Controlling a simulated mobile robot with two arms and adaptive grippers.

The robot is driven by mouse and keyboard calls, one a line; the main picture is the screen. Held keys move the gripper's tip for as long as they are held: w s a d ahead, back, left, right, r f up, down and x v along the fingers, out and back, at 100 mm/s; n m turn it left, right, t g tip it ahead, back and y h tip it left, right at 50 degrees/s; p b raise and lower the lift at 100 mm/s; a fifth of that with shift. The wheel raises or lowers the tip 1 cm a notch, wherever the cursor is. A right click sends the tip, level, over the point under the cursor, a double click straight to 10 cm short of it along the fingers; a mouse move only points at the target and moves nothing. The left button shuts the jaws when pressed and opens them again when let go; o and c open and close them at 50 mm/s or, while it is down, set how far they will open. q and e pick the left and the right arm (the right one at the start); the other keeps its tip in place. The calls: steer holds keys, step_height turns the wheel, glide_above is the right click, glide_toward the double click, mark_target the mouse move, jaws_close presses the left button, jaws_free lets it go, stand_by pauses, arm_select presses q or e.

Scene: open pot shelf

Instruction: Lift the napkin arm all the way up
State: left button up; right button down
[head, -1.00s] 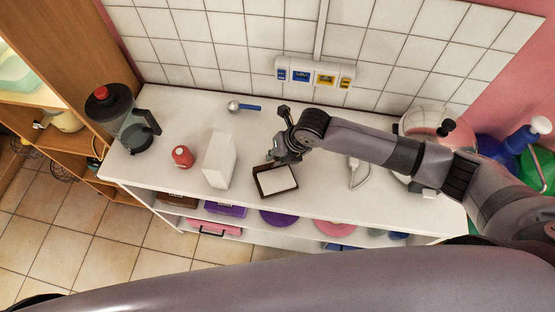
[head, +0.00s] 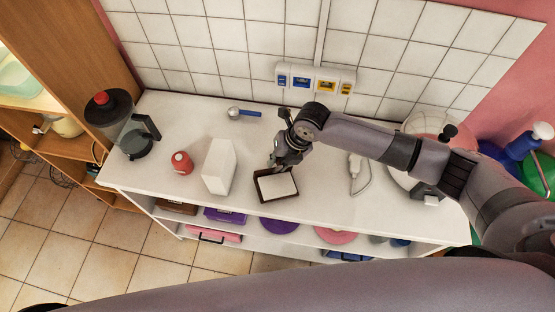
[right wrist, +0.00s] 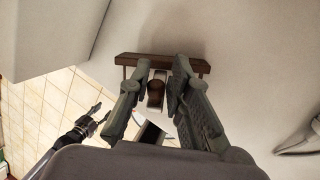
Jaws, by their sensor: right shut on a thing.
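The napkin holder (head: 262,193) is a dark brown tray with white napkins, on the white countertop near its front edge. In the head view my right gripper (head: 277,165) is at its back edge, and the fingertips are small there. In the right wrist view the fingers of my right gripper (right wrist: 157,92) are around a round brown end piece of the napkin arm (right wrist: 156,94). A dark brown bar of the holder (right wrist: 160,60) lies beyond them. My left gripper (right wrist: 92,120) shows open and empty over the floor in the right wrist view; it is outside the head view.
A white box (head: 219,167), a red object (head: 181,163) and a blender (head: 122,128) stand left of the holder. A white device (head: 355,172) lies to the right. The tiled wall (head: 230,60) bounds the back.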

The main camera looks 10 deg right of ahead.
steer(key=shift+s+d+f, duration=0.2)
steer(key=shift+f, duration=0.15)
steer(key=c, duration=1.8)
jaws_free()
steer(key=shift+c, duration=0.2)
steer(key=shift+o, duration=1.2)
steer(key=shift+w+r, duration=0.2)
steer(key=shift+w, duration=0.1)
steer(key=shift+a, duration=0.1)
steer(key=v, duration=1.2)
